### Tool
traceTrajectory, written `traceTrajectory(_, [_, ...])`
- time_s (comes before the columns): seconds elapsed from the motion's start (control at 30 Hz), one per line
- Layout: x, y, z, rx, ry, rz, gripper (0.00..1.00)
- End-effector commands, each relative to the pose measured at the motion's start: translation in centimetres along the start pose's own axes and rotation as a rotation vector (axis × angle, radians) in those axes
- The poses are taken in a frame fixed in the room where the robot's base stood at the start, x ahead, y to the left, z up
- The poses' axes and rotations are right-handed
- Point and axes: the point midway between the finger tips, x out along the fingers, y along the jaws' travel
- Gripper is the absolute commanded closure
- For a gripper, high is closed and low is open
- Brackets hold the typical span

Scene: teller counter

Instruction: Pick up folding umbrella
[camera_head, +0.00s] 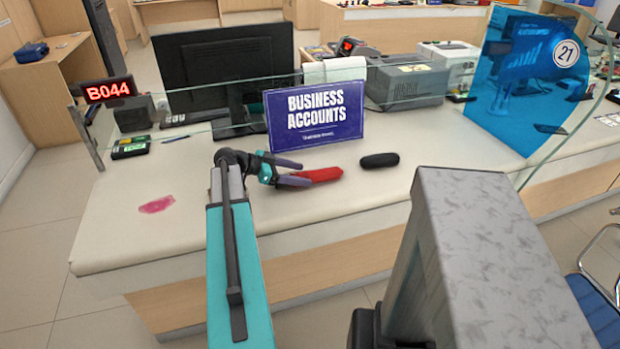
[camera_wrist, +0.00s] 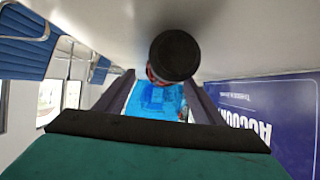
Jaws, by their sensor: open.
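The red folding umbrella (camera_head: 322,174) lies on the pale counter in front of the blue sign, in the head view. In the wrist view a round black end of it (camera_wrist: 174,54) faces the camera, with a little red behind. My gripper (camera_head: 300,173) is open and low over the counter, its two dark fingers pointing right at the umbrella's left end. The fingers (camera_wrist: 160,82) also show in the wrist view, one on each side just below the black end. I cannot tell whether they touch it. The gripper partly hides the umbrella's left end.
A black rounded case (camera_head: 380,160) lies just right of the umbrella. The blue "Business Accounts" sign (camera_head: 314,114) stands close behind, with a glass screen (camera_head: 215,128).

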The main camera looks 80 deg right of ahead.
Motion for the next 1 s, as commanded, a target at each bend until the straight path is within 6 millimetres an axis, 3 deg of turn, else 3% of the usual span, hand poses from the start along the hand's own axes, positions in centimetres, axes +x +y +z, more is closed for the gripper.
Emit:
traceTrajectory(0.4, [4.4, 0.0, 0.2, -0.001, 0.0, 0.003, 0.38])
traceTrajectory(1.0, [4.8, 0.0, 0.2, 0.0, 0.0, 0.002, 0.38])
